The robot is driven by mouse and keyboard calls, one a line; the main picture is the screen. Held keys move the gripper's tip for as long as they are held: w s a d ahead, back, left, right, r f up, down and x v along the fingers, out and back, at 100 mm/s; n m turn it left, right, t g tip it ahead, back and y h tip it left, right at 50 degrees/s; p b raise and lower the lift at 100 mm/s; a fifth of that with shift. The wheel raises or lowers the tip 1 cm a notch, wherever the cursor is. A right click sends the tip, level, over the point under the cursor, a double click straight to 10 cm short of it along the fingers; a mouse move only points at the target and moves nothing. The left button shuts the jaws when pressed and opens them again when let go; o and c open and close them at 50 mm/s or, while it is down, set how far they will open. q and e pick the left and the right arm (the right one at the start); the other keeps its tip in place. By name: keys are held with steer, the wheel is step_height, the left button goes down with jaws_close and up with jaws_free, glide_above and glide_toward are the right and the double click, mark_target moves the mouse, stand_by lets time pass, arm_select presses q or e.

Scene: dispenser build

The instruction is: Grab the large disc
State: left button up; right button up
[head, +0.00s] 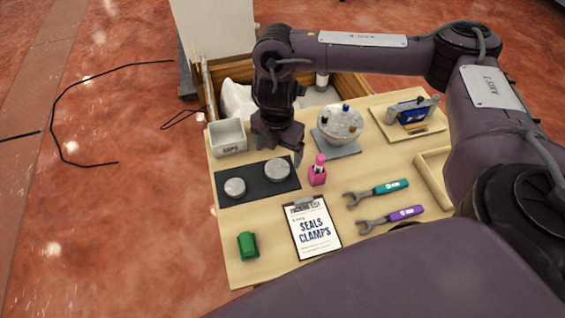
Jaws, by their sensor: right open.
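Two grey metal discs lie flat on a dark mat (256,184) on the table. The right-hand disc (277,170) looks a little larger than the left-hand disc (235,187). My right gripper (279,151) is open and points down, just behind and above the larger disc. Nothing shows between its fingers. The gripper appears apart from the disc, but the exact gap is hard to judge from this angle. My left gripper is not in view.
A white bin (227,137) stands left of the gripper, and a round dispenser (340,122) right of it. A pink bottle (317,170) stands close to the larger disc. A clipboard (312,229), two wrenches (376,193) and a green object (248,245) lie nearer.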

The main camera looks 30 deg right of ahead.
mark_target(277, 168)
steer(key=shift+w+d+f, duration=0.1)
steer(key=shift+d+f, duration=0.05)
steer(key=shift+f, duration=0.35)
step_height(277, 168, down, 3)
steer(key=shift+r+b, duration=0.2)
steer(key=shift+b, duration=0.45)
steer(key=f+b, duration=0.1)
steer(key=f, duration=0.1)
steer(key=w+f, duration=0.1)
steer(key=f, duration=0.1)
steer(key=shift+f+b, duration=0.3)
steer(key=shift+b, duration=0.05)
steer(key=shift+r, duration=0.1)
steer(key=c, duration=1.4)
steer(key=shift+c, duration=0.2)
steer(key=shift+r, duration=0.1)
